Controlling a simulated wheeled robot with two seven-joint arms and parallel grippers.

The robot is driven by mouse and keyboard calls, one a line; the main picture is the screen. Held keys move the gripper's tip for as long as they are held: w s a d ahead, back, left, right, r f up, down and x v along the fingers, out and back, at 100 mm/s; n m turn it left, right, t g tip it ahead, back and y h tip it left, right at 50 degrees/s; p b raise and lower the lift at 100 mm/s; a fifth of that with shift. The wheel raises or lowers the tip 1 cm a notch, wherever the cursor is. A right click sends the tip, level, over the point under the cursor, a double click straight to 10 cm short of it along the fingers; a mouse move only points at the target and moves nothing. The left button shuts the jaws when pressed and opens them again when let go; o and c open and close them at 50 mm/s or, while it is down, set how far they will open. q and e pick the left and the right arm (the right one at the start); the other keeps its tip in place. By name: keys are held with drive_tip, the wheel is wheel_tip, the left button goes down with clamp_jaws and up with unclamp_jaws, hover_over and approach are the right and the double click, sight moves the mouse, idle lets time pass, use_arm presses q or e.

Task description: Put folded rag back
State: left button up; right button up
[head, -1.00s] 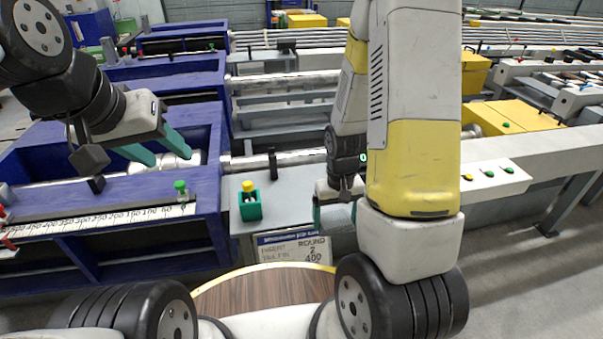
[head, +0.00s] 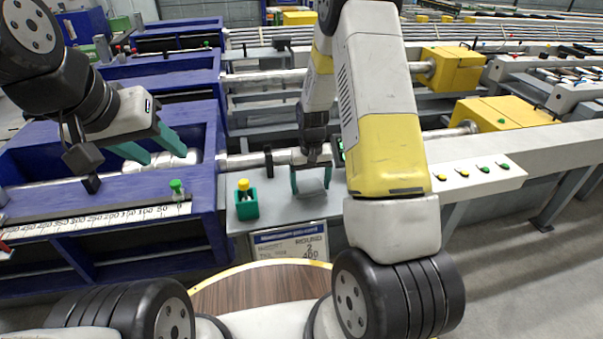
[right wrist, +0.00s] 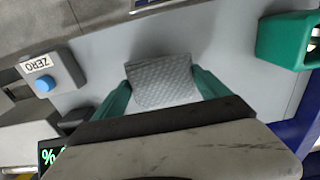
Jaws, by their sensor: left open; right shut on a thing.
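The folded rag is a small grey, textured square (right wrist: 163,82). It is between the teal fingers of my right gripper (right wrist: 160,90), which is shut on it. In the head view the right gripper (head: 311,184) is over the grey tabletop (head: 275,208), to the right of the teal holder. The rag (head: 311,182) shows there between the fingers. I cannot tell whether it touches the surface. My left gripper (head: 167,157) is open and empty, above the blue frame and roller at the left.
A teal holder with a yellow-topped item (head: 246,205) stands on the grey tabletop. A box marked ZERO with a blue button (right wrist: 52,84) is at the left in the wrist view. A sign (head: 290,245) hangs at the front edge. A blue frame (head: 120,193) with a scale lies left.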

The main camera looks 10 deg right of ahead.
drive_tip(key=shift+f, duration=1.25)
drive_tip(key=shift+s+f, duration=0.1)
drive_tip(key=shift+f, duration=0.05)
drive_tip(key=o, duration=1.1)
drive_tip(key=shift+o, duration=0.2)
